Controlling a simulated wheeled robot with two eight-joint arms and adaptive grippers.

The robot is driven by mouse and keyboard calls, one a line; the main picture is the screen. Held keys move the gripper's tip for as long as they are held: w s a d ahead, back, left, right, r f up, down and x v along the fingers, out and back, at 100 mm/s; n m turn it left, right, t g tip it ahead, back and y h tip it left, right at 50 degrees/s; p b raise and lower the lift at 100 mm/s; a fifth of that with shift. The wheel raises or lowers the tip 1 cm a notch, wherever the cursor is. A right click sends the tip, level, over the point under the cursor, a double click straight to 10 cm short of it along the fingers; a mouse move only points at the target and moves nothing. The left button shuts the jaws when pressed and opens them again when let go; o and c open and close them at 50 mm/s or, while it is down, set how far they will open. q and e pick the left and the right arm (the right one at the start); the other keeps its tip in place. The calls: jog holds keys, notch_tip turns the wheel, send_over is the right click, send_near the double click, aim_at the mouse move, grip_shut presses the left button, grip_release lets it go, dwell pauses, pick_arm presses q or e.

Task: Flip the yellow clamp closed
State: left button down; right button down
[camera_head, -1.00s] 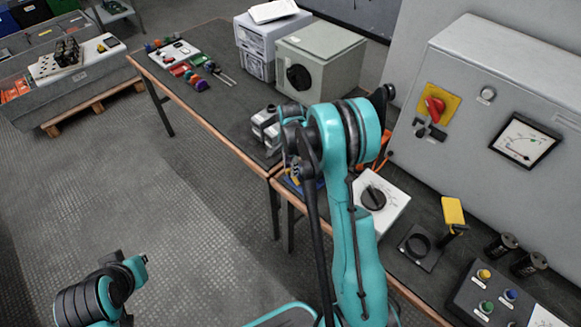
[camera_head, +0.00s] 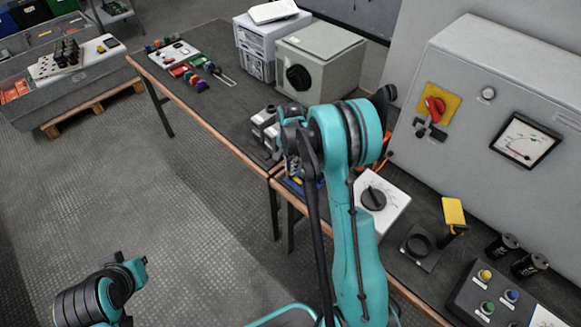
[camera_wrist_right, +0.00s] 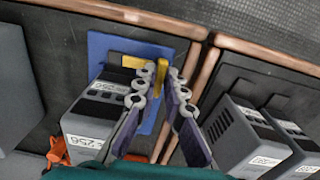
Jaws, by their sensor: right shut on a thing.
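The yellow clamp (camera_wrist_right: 147,63) shows in the right wrist view as a yellow bar on a blue plate (camera_wrist_right: 103,44). A grey labelled capacitor block (camera_wrist_right: 90,117) stands left of the fingers. In the head view my right gripper (camera_head: 291,168) is mostly hidden by my arm, above the blue plate. Only links of my left arm show, at lower left.
More grey blocks (camera_wrist_right: 240,135) stand right of the fingers. A grey cabinet (camera_head: 500,110) stands behind.

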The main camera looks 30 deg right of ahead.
jog(key=c, duration=1.6)
grip_release()
jog(key=shift+r, duration=0.1)
notch_tip(320, 180, up, 12)
jog(key=s+a+r+n+t, duration=0.4)
jog(key=s+a+r+n, duration=0.4)
jog(key=s, duration=0.4)
jog(key=s+a+n+t, duration=0.3)
jog(key=s+n, duration=0.3)
jog(key=s, duration=0.4)
jog(key=shift+s+a+f, duration=0.25)
jog(key=shift+a+f, duration=0.05)
jog(key=shift+a, duration=0.5)
